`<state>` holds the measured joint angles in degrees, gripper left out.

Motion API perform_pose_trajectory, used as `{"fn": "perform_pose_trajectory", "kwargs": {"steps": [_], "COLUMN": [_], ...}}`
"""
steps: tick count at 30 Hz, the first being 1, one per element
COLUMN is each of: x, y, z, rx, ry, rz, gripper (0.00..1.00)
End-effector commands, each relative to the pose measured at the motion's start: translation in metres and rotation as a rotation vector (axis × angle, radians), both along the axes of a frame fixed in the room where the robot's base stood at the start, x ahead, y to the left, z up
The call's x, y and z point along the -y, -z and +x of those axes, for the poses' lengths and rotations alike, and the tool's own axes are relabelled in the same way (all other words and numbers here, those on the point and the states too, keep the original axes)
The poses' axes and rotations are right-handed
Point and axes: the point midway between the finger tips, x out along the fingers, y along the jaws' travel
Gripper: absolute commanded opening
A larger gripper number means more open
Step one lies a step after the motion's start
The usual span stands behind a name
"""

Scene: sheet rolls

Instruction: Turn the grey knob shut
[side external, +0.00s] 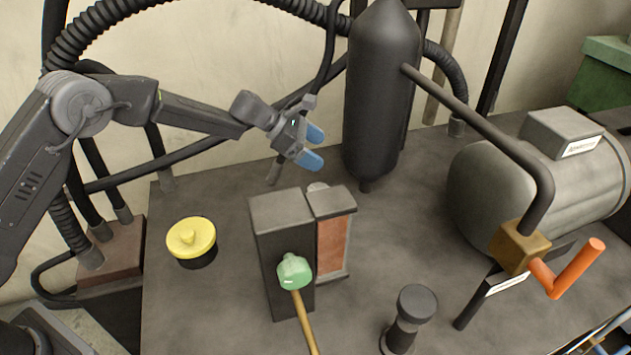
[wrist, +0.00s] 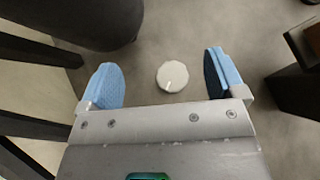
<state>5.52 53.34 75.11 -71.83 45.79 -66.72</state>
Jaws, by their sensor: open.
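The grey knob (wrist: 172,76) is a pale, round, flat-topped disc with a short light mark on its top, on the grey bench surface. In the side external view only a small part of the knob (side external: 317,187) shows behind the dark box. My gripper (side external: 312,147) is above the bench, with its blue fingers spread and empty. In the wrist view the knob appears between the two fingers, slightly right of the middle, apart from both.
A dark box with an orange-brown panel (side external: 334,247) stands in front of the knob. A black cylinder (side external: 378,100) rises behind it. A yellow knob (side external: 190,237), a green-headed tool (side external: 295,272), a black knob (side external: 416,303) and an orange handle (side external: 572,268) are around.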

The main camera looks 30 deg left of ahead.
Motion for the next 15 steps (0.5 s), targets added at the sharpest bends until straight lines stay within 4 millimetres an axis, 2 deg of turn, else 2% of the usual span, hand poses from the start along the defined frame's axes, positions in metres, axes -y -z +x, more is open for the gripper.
{"fn": "perform_pose_trajectory", "kwargs": {"steps": [3, 6, 15], "x": [0.010, 0.006, -0.026], "y": [-0.012, -0.012, 0.018], "z": [-0.003, -0.011, -0.063], "rx": [0.039, 0.042, -0.073], "ry": [-0.143, -0.280, -0.594], "rz": [-0.053, -0.062, 0.036], "gripper": [0.89, 0.89, 0.89]}}
